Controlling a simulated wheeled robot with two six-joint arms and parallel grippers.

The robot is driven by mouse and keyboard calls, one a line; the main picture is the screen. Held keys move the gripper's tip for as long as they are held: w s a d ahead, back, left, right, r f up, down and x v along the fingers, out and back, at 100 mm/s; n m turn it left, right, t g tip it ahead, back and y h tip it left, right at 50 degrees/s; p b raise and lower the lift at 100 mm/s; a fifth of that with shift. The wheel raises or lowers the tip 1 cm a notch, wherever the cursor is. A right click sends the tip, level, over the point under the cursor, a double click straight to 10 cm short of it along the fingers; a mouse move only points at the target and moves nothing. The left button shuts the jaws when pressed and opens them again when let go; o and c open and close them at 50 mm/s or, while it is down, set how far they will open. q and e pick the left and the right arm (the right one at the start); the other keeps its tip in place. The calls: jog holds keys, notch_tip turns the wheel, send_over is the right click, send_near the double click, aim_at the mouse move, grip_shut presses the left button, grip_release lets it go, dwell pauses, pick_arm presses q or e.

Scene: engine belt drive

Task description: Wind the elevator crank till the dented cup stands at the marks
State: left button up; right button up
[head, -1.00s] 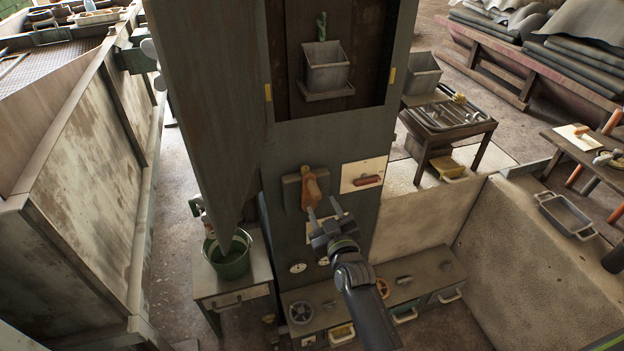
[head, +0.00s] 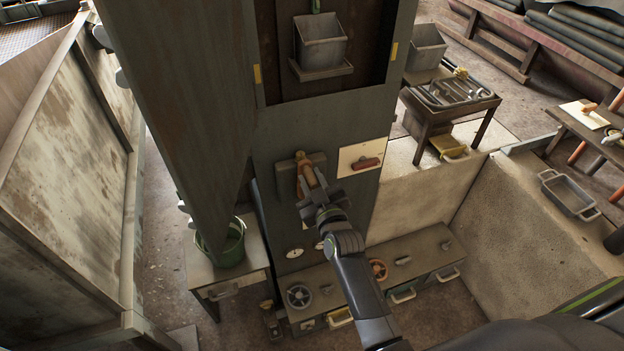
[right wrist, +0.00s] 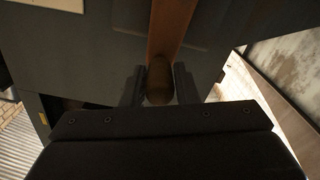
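A grey cup (head: 320,48) stands on a small ledge in the tall opening of the elevator casing (head: 330,118); a dent cannot be made out. Yellow marks flank the opening at left (head: 257,74) and right (head: 394,51), around the height of the cup's lower part and ledge. The orange-brown crank (head: 304,178) is on the casing front below. My right gripper (head: 312,192) is at the crank's handle. In the right wrist view the rounded handle end (right wrist: 159,85) lies between my fingers, which look open with narrow gaps. My left gripper is out of view.
A red-handled plate (head: 366,163) is right of the crank. A low bench (head: 420,255) with handwheels and drawers runs below. A green bucket (head: 232,250) stands on a small table at left, under a hanging chute. A grey trough (head: 568,195) lies at right.

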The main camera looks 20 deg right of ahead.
grip_shut()
jog(key=shift+d, duration=0.1)
jog(key=shift+d+m, duration=0.35)
jog(key=shift+m, duration=0.15)
jog(key=d+f+m+b, duration=0.7)
jog(key=f+m, duration=0.2)
jog(key=m, duration=0.8)
jog(key=shift+w+d+m, duration=0.15)
jog(key=shift+d+m, duration=0.2)
jog(key=shift+m, duration=0.05)
jog(key=shift+f, duration=0.15)
